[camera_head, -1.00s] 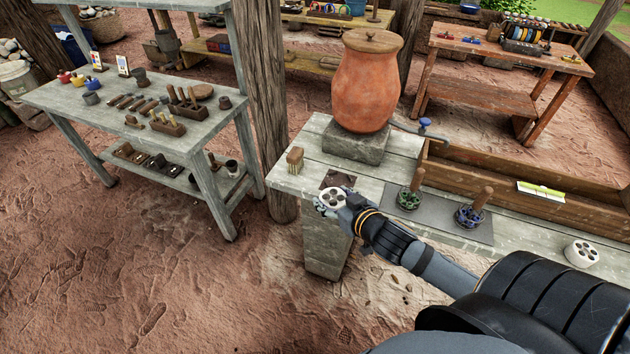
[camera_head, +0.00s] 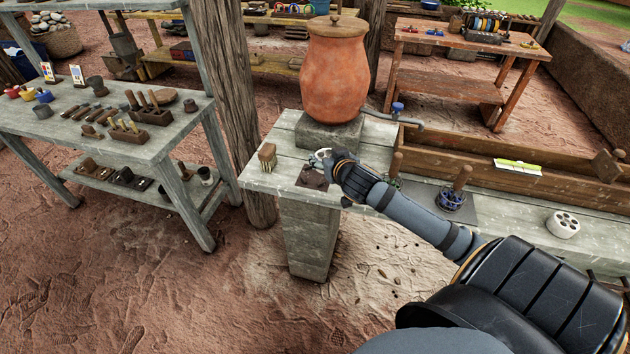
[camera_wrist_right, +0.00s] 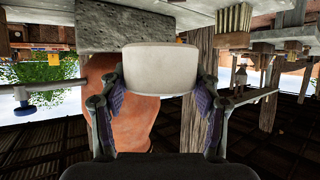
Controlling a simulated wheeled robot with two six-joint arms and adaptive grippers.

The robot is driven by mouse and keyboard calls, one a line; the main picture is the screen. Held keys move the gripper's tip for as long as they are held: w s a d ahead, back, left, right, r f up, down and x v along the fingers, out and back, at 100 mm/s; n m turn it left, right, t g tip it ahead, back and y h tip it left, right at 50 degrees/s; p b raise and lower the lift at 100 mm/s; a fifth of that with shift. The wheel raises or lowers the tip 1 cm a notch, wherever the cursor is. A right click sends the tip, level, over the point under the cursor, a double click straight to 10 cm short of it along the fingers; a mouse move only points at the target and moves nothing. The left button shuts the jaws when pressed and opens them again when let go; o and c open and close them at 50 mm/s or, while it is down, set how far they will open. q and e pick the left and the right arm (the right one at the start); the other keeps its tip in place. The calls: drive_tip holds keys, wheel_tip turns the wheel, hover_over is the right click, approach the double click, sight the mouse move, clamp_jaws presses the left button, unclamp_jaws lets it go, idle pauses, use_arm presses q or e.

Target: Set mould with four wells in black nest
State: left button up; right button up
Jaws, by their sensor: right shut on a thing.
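The held white mould (camera_head: 321,155) is a short round block; its wells are barely visible now behind my gripper. My right gripper (camera_head: 331,163) is shut on it. In the right wrist view the mould (camera_wrist_right: 160,68) fills the space between the two fingers, with a plain white side showing. The black nest (camera_head: 311,180) is a dark patch on the pale bench top. In the head view the mould appears just above and slightly right of the nest; its exact height is unclear. My left gripper is not in view.
A clay pot (camera_head: 335,70) on a stone block (camera_head: 327,133) stands close behind the mould. A tool in a dark holder (camera_head: 452,201) and another white mould (camera_head: 563,224) with several wells stand to the right.

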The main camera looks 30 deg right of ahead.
hover_over(315, 177)
drive_tip(key=f, duration=0.3)
drive_tip(key=f+b, duration=0.1)
drive_tip(key=f, duration=0.1)
drive_tip(key=shift+s+f, duration=0.25)
drive_tip(key=shift+w+f, duration=0.2)
drive_tip(key=shift+f, duration=0.2)
wheel_tip(315, 177, down, 3)
drive_tip(key=o, duration=1.5)
drive_tip(key=shift+f, duration=0.1)
drive_tip(key=shift+c, duration=0.2)
